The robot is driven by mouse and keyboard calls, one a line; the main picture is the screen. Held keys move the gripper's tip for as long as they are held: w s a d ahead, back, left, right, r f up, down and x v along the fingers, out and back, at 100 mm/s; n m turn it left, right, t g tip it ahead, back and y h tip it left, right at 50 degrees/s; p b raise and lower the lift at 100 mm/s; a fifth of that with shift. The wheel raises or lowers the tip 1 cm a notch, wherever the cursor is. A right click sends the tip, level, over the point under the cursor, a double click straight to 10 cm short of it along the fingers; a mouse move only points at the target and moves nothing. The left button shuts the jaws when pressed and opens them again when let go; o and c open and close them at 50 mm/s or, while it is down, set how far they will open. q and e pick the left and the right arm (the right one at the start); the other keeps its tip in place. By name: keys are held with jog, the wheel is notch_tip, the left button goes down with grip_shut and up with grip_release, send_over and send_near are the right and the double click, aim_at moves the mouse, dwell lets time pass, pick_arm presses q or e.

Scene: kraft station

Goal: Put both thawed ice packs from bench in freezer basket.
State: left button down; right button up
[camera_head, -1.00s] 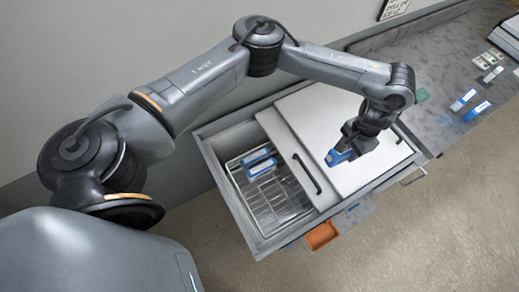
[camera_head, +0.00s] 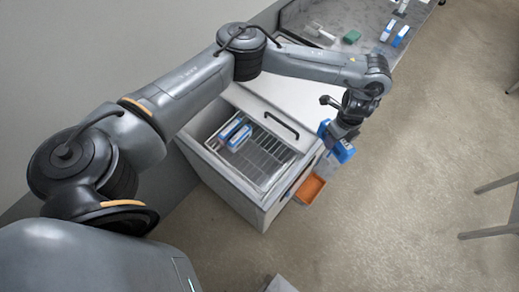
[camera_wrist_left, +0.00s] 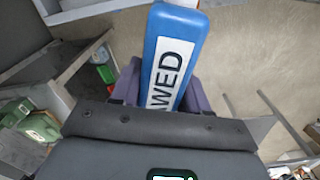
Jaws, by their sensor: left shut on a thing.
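My left gripper (camera_head: 341,137) is shut on a blue ice pack (camera_head: 334,150). It holds the pack in the air past the right edge of the freezer. In the left wrist view the held pack (camera_wrist_left: 176,45) has a white label whose visible letters read "AWED". The wire freezer basket (camera_head: 272,160) sits in the open left part of the freezer. Blue packs with pale labels (camera_head: 235,133) lie in the basket's back left corner. Two blue-and-white items (camera_head: 401,36) stand on the grey bench at the back; their labels are too small to read. My right gripper is not in view.
An orange bin (camera_head: 309,189) is at the freezer's right side. A green item (camera_head: 351,37) lies on the bench. The floor at right is clear up to some table legs.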

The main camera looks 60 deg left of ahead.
pick_arm(q)
notch_tip(320, 180, down, 6)
jog(key=s+a+m+b, duration=0.2)
jog(key=m, duration=0.4)
jog(key=m+b, duration=0.6)
jog(key=m, duration=0.2)
send_over(260, 157)
notch_tip(260, 157, down, 22)
jog(key=shift+s+r, duration=0.1)
jog(key=shift+r, duration=0.1)
jog(key=shift+f, duration=2.3)
